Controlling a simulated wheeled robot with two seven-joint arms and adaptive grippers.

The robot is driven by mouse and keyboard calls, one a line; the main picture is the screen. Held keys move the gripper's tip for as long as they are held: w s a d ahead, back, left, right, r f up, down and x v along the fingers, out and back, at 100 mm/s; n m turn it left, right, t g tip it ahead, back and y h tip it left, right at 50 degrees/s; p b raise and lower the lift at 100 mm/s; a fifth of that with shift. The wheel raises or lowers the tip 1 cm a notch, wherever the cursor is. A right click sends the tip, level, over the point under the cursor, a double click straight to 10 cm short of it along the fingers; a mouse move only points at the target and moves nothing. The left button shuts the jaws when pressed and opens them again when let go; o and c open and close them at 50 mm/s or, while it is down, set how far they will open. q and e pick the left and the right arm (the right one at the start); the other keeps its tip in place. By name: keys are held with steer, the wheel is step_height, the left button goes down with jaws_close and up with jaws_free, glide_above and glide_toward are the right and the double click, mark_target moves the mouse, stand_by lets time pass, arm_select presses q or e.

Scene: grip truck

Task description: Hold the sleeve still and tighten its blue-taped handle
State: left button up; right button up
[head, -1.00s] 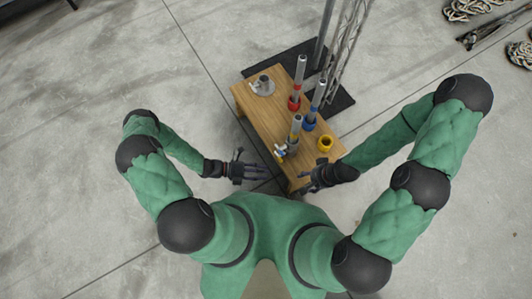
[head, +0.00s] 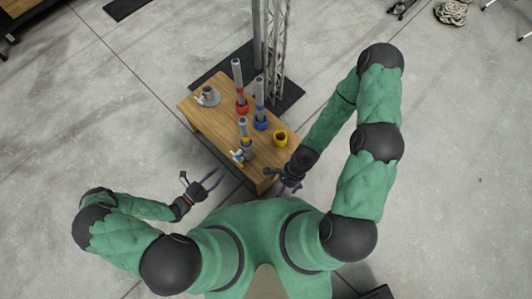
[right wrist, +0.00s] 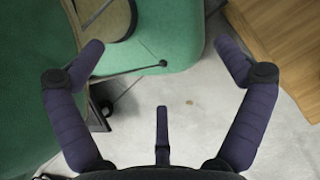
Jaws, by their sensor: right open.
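The sleeve with the blue-taped handle (head: 239,156) stands upright near the front of the wooden table (head: 198,119). A grey pipe with a yellow band (head: 243,130) rises from it. The handle is small here and its exact angle cannot be told. My left gripper (head: 201,180) is open and empty, off the table's front left side and apart from the sleeve. My right gripper (head: 281,177) is at the table's front right corner, apart from the sleeve. In the right wrist view it (right wrist: 162,70) is open, with nothing between its fingers.
A grey flanged piece (head: 208,96) sits at the far left. A metal truss (head: 276,50) rises behind. Floor left of the table is clear.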

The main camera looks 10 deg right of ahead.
steer(key=s+a+f+m+g+y, duration=0.1)
steer(key=s+a+m+y, duration=0.2)
steer(key=m, duration=1)
steer(key=m+t+y, duration=0.3)
steer(key=m+t, duration=1)
steer(key=m, duration=2.3)
glide_toward(248, 154)
steer(key=w, duration=0.4)
steer(key=x, duration=0.9)
steer(key=shift+w+r, duration=0.1)
steer(key=shift+w, duration=0.2)
